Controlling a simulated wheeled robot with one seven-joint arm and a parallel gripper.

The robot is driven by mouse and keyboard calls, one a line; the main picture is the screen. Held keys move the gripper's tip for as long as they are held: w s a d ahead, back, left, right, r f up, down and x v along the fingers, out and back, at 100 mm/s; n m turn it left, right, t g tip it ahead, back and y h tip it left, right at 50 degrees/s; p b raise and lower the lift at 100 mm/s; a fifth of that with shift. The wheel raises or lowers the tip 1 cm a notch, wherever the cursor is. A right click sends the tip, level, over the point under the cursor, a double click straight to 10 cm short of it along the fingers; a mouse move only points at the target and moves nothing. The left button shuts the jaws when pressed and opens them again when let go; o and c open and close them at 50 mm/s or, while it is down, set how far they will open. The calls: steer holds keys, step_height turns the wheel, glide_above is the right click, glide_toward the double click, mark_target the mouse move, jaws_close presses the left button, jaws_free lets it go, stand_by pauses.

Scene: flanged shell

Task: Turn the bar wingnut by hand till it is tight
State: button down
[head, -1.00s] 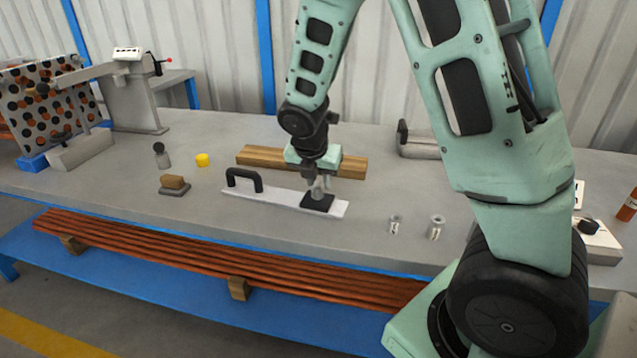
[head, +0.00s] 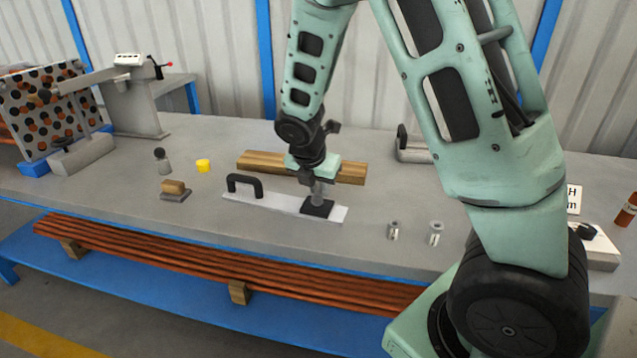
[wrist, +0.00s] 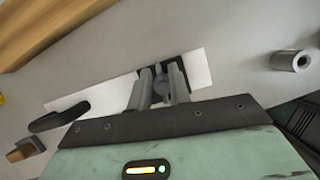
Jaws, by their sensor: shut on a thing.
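My gripper (head: 317,190) points down over a black square block (head: 316,209) at the right end of a flat white plate (head: 275,202). In the wrist view my two grey fingers (wrist: 159,84) are closed around a small dark grey piece (wrist: 158,69), which I take to be the bar wingnut. It sits over the black block (wrist: 187,62); the fingers hide most of it, and its bar cannot be made out. How tight it is cannot be seen. A black handle (head: 245,182) stands at the plate's left end.
Two small metal cylinders (head: 393,230) (head: 435,233) stand to the right. A wooden beam (head: 262,160) lies behind the plate. The bench front is mostly clear.

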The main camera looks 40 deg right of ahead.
steer(key=m+p, duration=0.2)
steer(key=m+g+p, duration=0.1)
steer(key=m, duration=0.1)
steer(key=m+g+p, duration=0.1)
steer(key=m+p, duration=0.1)
steer(key=shift+s+r+h+p, duration=0.2)
steer(key=shift+r+h+p, duration=0.05)
steer(key=shift+h+p, duration=0.05)
steer(key=m+g+p, duration=0.1)
steer(key=m+p, duration=0.1)
steer(key=m+g+y+p, duration=0.1)
steer(key=m+p, duration=0.1)
steer(key=m, duration=0.1)
steer(key=shift+s+m, duration=0.2)
steer(key=shift+m, duration=0.1)
steer(key=m+p, duration=0.1)
steer(key=m, duration=0.1)
steer(key=m+g+y+p, duration=0.1)
steer(key=m, duration=0.1)
steer(key=shift+s+a+f+m+g, duration=0.1)
steer(key=shift+a+m+g, duration=0.05)
steer(key=shift+m+g, duration=0.15)
steer(key=m+y, duration=0.1)
steer(key=m, duration=0.1)
steer(key=m+p, duration=0.1)
steer(key=m, duration=0.2)
steer(key=shift+a+f+g+y+p, duration=0.1)
steer(key=shift+a+g+y+p, duration=0.1)
steer(key=shift+g+y+p, duration=0.15)
steer(key=shift+s, duration=0.1)
